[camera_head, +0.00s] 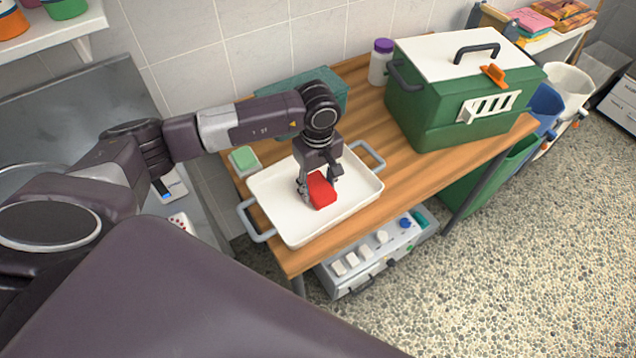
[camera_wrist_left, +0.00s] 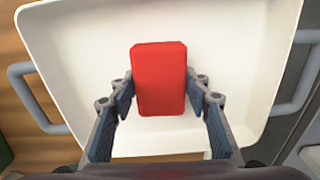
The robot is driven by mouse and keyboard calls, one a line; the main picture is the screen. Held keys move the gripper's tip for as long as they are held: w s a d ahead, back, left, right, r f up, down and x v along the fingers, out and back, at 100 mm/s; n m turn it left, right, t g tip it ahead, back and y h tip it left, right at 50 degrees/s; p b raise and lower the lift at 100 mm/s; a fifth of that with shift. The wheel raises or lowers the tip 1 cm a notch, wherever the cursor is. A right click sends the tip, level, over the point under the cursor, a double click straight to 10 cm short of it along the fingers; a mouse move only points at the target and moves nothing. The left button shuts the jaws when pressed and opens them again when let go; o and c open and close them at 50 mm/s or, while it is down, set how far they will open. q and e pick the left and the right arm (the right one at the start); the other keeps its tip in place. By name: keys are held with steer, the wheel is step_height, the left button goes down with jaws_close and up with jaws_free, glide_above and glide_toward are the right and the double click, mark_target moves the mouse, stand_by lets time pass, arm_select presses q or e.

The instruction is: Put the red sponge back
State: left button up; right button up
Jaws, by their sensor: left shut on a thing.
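The red sponge (camera_head: 321,190) is at the white tray (camera_head: 275,187), which has grey handles and stands on the wooden table. My left gripper (camera_head: 318,184) reaches down over the tray and is shut on the sponge. In the left wrist view the sponge (camera_wrist_left: 160,78) stands between the two fingers of my left gripper (camera_wrist_left: 160,100), with the tray floor (camera_wrist_left: 225,50) behind it. I cannot tell whether the sponge touches the tray floor. My right gripper is not in view.
A green sponge (camera_head: 244,159) lies beside the tray's left corner. A teal box (camera_head: 290,95) stands behind my arm. A green kennel box (camera_head: 450,100) and a purple-capped bottle (camera_head: 380,65) stand on the table (camera_head: 420,170). A grey control unit (camera_head: 370,255) sits below.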

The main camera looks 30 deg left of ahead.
mark_target(318, 186)
arm_select(q)
steer(key=shift+f+b, duration=0.2)
steer(key=shift+b, duration=0.1)
steer(key=o, duration=1.1)
steer(key=shift+r, duration=0.1)
steer(key=shift+r, duration=0.1)
steer(key=shift+r+p, duration=0.2)
steer(key=shift+p, duration=0.15)
step_height(318, 186, up, 12)
steer(key=b, duration=0.4)
steer(key=shift+f, duration=0.15)
